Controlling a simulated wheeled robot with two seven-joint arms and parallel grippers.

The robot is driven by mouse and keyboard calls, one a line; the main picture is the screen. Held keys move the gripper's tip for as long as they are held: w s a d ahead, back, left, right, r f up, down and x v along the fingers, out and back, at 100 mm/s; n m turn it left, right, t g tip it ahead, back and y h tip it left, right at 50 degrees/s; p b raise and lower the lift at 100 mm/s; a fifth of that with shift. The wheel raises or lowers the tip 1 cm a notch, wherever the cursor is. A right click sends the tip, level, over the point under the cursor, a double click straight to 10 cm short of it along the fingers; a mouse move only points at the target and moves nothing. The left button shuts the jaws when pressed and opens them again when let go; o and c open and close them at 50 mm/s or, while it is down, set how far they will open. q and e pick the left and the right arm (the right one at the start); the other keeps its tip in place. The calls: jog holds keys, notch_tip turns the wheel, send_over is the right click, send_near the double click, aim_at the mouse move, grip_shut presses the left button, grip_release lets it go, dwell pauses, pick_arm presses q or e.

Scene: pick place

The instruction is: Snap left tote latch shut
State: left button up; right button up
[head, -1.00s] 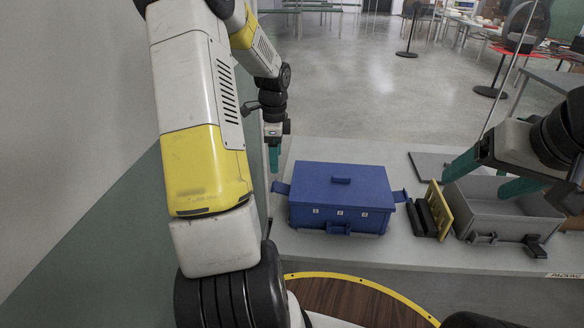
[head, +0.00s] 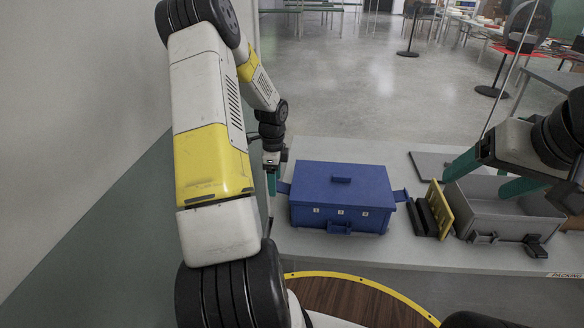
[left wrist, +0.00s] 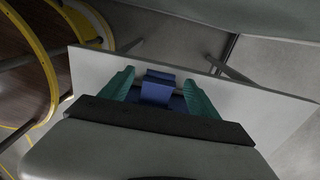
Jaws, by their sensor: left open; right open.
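The blue tote (head: 342,190) stands on the grey table with its lid down. Its left latch (head: 284,187) sticks out from the left end, and the right latch (head: 400,195) sticks out on the other side. My left gripper (head: 271,183) points down beside the left latch. In the left wrist view, the open green fingers (left wrist: 159,92) stand on either side of a blue latch piece (left wrist: 157,88); I cannot tell whether they touch it. My right gripper (head: 491,177) is open over the grey bin (head: 505,225) at the right.
A yellow piece (head: 439,208) and black parts (head: 421,218) lie between tote and grey bin. The table (head: 330,255) is clear in front of the tote. A wall (head: 80,100) rises close at left.

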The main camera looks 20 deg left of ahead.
aim_at(285, 187)
pick_arm(q)
jog(key=c, duration=1.3)
jog(key=shift+w+d+r+g+y, duration=0.15)
jog(key=shift+d+r+y, duration=0.25)
jog(key=shift+y, duration=0.35)
jog(key=shift+w+d+r+g+y, duration=0.15)
jog(key=shift+d+r+y, duration=0.2)
jog(key=shift+y, duration=0.4)
jog(key=shift+w+d+r+g+y, duration=0.1)
jog(key=shift+d+r+g+y, duration=0.25)
jog(key=shift+y, duration=0.6)
jog(key=shift+d+r+g+y, duration=0.15)
jog(key=shift+d+y, duration=0.25)
jog(key=shift+y, duration=0.55)
jog(key=o, duration=1.3)
jog(key=shift+d+r, duration=0.1)
jog(key=v, duration=0.7)
jog(key=shift+d+r, duration=0.2)
jog(key=shift+r, duration=0.05)
